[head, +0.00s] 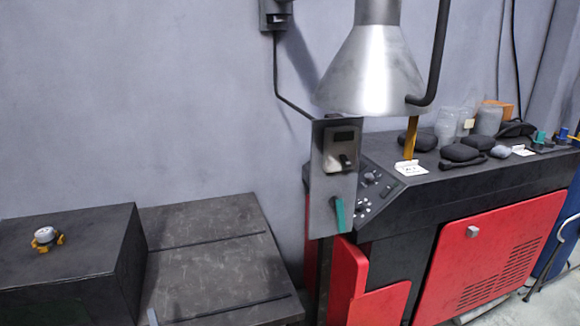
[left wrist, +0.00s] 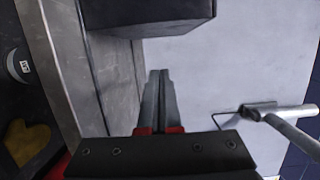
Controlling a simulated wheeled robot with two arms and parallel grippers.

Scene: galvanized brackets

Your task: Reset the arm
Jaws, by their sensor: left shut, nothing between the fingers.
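My left gripper (left wrist: 160,100) shows in the left wrist view with its two grey fingers together and nothing between them. It points toward a pale wall, clear of any object. In the head view only a small grey tip, which looks like my left gripper (head: 152,317), shows at the bottom edge in front of the dark slotted table (head: 205,255). My right gripper is in neither view. No galvanized brackets can be made out.
A black block (head: 65,265) at left carries a small white-and-yellow item (head: 46,238). A metal hood (head: 372,70) hangs above a control panel (head: 338,200). A red-and-black machine (head: 500,245) with dark lumps (head: 460,152) and jars (head: 488,120) on top stands at right. The slotted table's top looks clear.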

